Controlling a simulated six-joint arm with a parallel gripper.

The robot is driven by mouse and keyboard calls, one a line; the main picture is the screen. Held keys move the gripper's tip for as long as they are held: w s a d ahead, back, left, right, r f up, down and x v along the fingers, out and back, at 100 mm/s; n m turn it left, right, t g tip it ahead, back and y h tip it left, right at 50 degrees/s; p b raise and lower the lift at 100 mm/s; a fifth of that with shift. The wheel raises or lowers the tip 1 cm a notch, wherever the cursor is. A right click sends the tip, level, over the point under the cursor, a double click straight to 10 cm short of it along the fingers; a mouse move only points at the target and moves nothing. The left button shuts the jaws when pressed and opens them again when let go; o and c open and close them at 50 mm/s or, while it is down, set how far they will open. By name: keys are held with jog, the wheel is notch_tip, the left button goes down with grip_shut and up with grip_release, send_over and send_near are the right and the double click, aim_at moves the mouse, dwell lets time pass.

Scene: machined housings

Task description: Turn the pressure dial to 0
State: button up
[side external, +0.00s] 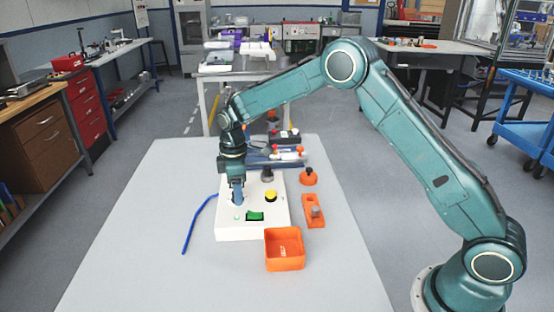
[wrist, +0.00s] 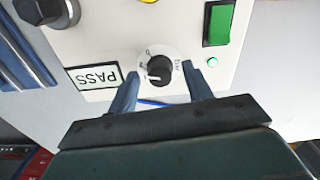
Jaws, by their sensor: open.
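The pressure dial (wrist: 160,69) is a black knob on a white round scale plate, with a white pointer mark toward the left in the wrist view. Small marks and lettering ring it, too small to read surely. It sits on the white housing (side external: 232,230). My gripper (wrist: 159,72) is open, one blue-grey finger on each side of the dial, with a gap visible to the knob. In the side view my gripper (side external: 237,194) points straight down over the housing's left part and hides the dial. Finger height relative to the knob is unclear.
The housing also carries a green rocker switch (side external: 255,216), a yellow button (side external: 271,196), a green lamp (wrist: 212,62), a PASS label (wrist: 95,77) and a larger dark knob (wrist: 45,10). An orange bin (side external: 285,262) and blue cable (side external: 193,232) lie nearby. The table's front left is clear.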

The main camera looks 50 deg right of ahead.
jog(key=shift+f, duration=0.3)
jog(key=shift+c, duration=0.2)
jog(key=c, duration=0.9)
jog(key=shift+m, duration=0.3)
jog(key=m, duration=0.8)
jog(key=shift+m, duration=0.3)
